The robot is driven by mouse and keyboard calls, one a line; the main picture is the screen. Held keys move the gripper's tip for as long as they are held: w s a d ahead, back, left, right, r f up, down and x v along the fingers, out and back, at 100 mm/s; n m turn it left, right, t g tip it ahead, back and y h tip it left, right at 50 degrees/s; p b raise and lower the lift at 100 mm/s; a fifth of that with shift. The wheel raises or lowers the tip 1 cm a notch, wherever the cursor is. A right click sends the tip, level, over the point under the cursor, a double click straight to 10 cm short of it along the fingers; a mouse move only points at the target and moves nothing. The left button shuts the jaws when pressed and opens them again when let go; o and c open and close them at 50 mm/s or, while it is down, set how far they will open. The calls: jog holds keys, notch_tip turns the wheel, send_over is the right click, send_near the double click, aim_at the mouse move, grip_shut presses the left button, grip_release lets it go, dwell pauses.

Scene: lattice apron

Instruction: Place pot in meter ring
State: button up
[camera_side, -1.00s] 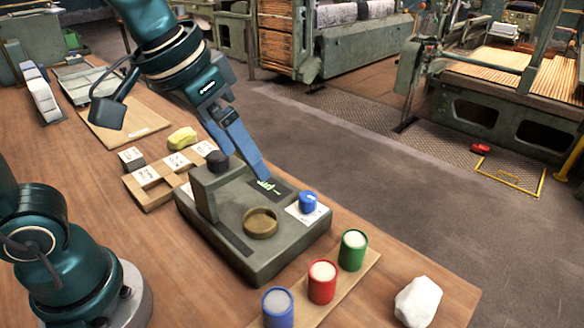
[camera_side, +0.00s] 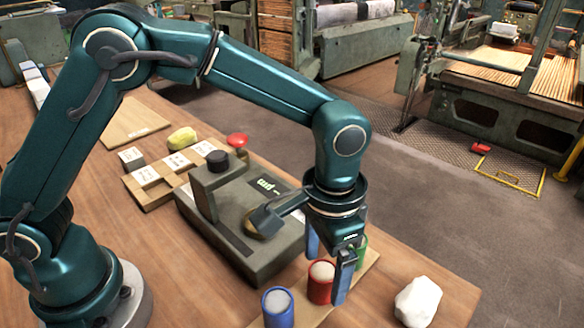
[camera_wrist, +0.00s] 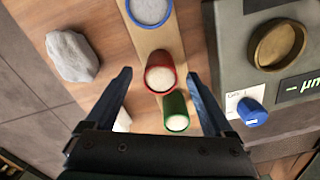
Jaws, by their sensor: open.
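Three pots stand in a row on a wooden strip: a blue pot (camera_side: 278,308), a red pot (camera_side: 320,284) and a green pot (camera_side: 362,247), each with pale contents. All three also show in the wrist view: blue (camera_wrist: 150,10), red (camera_wrist: 160,76), green (camera_wrist: 176,112). My gripper (camera_wrist: 158,75) is open, its fingertips either side of the red pot in the wrist view. In the side view, my gripper (camera_side: 328,272) is close to the red and green pots, partly hiding green. The brass meter ring (camera_wrist: 277,45) sits empty on the grey meter (camera_side: 232,235).
A blue knob (camera_wrist: 251,112) sits on the meter beside the ring. A white rock-like lump (camera_side: 418,302) lies near the table edge. A yellow lump (camera_side: 182,138), a red button (camera_side: 237,140) and wooden blocks with white labels (camera_side: 160,172) stand behind the meter.

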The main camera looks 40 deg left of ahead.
jog(key=shift+f, duration=1.4)
grip_shut()
jog(key=shift+r, duration=0.15)
notch_tip(320, 180, up, 4)
jog(key=shift+r, duration=0.1)
jog(key=a+r+n, duration=0.1)
jog(key=a+r, duration=0.9)
jog(key=a, duration=0.4)
jog(key=f, duration=0.9)
jog(key=shift+w+f, duration=0.2)
jog(key=shift+f, duration=0.1)
